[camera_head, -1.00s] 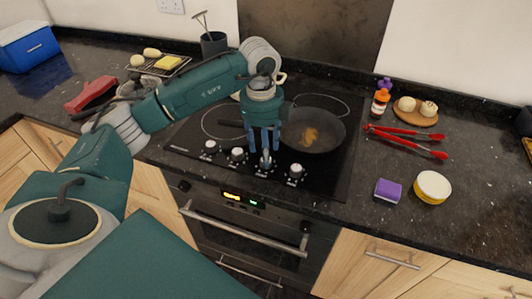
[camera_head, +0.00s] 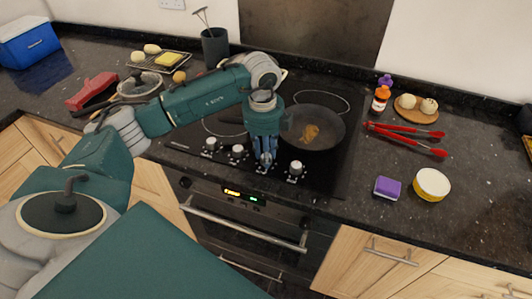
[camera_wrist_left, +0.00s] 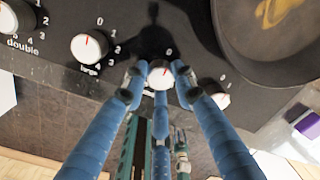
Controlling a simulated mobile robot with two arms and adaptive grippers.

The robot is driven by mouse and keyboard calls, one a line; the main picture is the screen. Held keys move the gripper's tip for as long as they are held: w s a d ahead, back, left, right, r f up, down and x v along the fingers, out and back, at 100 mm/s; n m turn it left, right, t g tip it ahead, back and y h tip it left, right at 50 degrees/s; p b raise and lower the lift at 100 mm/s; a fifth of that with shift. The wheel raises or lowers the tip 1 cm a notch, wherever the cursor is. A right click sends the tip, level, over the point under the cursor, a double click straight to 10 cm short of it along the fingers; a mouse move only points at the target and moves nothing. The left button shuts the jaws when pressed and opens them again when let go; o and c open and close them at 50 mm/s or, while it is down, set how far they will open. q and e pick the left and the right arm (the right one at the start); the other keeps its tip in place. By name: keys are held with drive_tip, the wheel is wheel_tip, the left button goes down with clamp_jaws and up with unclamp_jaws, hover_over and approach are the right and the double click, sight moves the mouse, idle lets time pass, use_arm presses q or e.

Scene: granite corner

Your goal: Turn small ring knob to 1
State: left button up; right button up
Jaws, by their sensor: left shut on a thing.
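A row of white stove knobs runs along the front of the black hob. My left gripper (camera_head: 265,160) comes down from above onto the third knob from the left. In the left wrist view its blue fingers (camera_wrist_left: 160,70) are closed around this white knob (camera_wrist_left: 160,78). The knob's red mark points up, close to the 0 above it. Its label and other numbers are hidden by the fingers. To its left are a knob marked large (camera_wrist_left: 88,47) and one marked double (camera_wrist_left: 8,20). The rightmost knob (camera_head: 296,168) stands free. My right gripper is out of view.
A dark pan (camera_head: 318,138) with food sits on the hob just right of my left gripper. Red tongs (camera_head: 407,135), a purple sponge (camera_head: 388,188) and a yellow-white tin (camera_head: 432,184) lie farther right. The oven handle (camera_head: 245,227) is below.

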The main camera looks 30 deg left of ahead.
use_arm(q)
drive_tip(key=shift+m, duration=0.3)
drive_tip(key=shift+m+b, duration=0.5)
drive_tip(key=m+b, duration=0.1)
drive_tip(key=m, duration=0.2)
drive_tip(key=shift+w+b, duration=0.1)
drive_tip(key=shift+b, duration=0.25)
drive_tip(key=shift+m+b, duration=0.7)
drive_tip(key=shift+m, duration=0.8)
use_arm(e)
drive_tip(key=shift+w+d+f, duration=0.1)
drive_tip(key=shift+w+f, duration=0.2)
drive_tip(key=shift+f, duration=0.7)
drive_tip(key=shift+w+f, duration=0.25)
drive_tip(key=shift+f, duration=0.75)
use_arm(q)
drive_tip(key=o, duration=1.2)
drive_tip(key=shift+r, duration=0.1)
drive_tip(key=shift+c, duration=0.2)
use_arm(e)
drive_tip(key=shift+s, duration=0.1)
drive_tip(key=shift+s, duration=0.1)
